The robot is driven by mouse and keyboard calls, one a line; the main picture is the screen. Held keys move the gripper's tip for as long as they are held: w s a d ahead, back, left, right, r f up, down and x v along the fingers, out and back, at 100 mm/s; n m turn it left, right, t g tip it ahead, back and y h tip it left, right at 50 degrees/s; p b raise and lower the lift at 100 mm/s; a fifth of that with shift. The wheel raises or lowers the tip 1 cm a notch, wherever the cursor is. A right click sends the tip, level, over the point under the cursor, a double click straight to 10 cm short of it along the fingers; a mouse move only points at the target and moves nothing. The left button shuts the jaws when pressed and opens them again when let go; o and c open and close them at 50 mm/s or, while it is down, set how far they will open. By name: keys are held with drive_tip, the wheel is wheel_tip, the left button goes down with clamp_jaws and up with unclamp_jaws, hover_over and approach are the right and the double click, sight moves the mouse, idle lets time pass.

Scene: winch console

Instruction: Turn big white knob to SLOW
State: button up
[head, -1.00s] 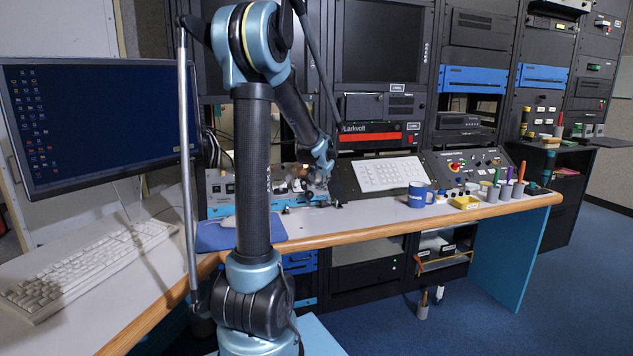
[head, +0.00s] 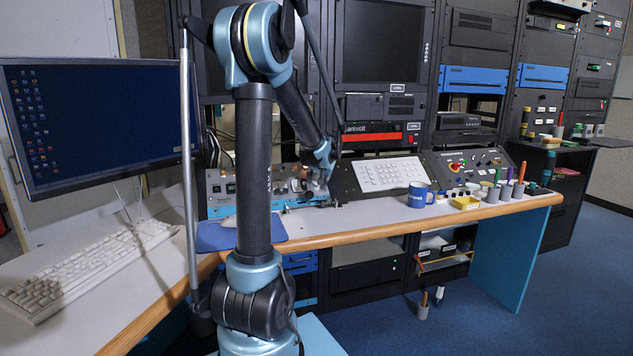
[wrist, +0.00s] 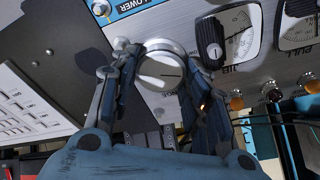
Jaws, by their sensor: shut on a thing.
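The big white knob (wrist: 162,72) is a round, pale disc with a metallic rim and a thin dark line on its face. It sits on the grey console panel (wrist: 262,12), which appears turned over in the wrist view. My gripper (wrist: 165,58) has a finger on each side of the knob and is shut on it. In the head view my gripper (head: 316,184) is at the panel behind the desk, too small there to show the knob. I cannot read any SLOW mark; a label near the top of the wrist view is only partly legible.
Dials (wrist: 228,38) and small coloured indicators (wrist: 238,102) are close beside the knob. A white keypad (head: 390,173) lies right of my gripper.

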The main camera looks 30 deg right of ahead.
drive_tip(key=o, duration=1.1)
drive_tip(key=shift+c, duration=0.2)
drive_tip(key=shift+m, duration=0.3)
